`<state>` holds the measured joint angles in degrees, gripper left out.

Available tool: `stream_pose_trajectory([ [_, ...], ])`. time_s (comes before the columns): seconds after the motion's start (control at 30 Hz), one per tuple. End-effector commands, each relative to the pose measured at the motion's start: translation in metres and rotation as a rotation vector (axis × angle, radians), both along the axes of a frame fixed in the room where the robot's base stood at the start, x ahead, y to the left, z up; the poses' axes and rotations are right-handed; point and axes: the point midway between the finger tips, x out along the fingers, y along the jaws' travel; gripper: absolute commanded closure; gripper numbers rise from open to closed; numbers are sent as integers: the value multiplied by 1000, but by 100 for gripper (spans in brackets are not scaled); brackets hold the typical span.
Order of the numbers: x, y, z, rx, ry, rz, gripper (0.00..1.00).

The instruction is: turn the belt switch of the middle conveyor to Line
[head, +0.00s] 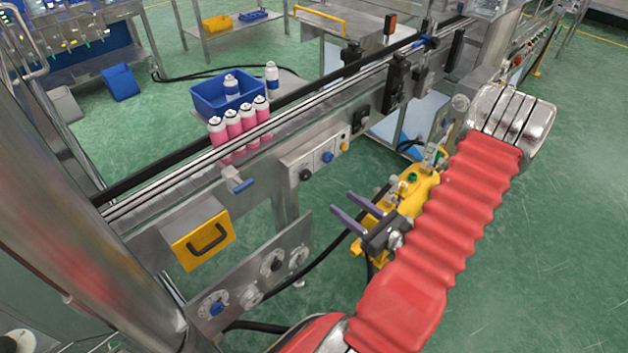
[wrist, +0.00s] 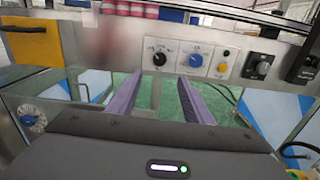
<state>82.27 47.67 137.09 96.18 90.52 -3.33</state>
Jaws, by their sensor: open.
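The conveyor (head: 180,181) runs diagonally across the head view, with a control panel (head: 318,163) on its near side. The panel carries a black knob (head: 305,174), a blue knob (head: 327,157) and a yellow button. In the wrist view the black knob (wrist: 160,58) and blue knob (wrist: 196,60) are side by side; another black knob (wrist: 262,67) sits on a box to the right. I cannot read the labels or tell which knob is the belt switch. My gripper (head: 342,202) is open and empty, with purple fingers apart from the panel; they also show in the wrist view (wrist: 159,80).
A lower panel with knobs (head: 250,297) and a yellow plate with a black handle (head: 203,240) are on the left. A yellow machine (head: 410,190) stands behind my gripper. Green floor is open right.

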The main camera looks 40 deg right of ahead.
Motion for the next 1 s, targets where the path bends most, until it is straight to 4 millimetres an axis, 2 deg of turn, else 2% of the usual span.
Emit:
stream_pose_trajectory([
  [0.27, 24, 2, 0, -1, 0, 5, 54],
  [1.0, 106, 5, 0, -1, 0, 6, 54],
])
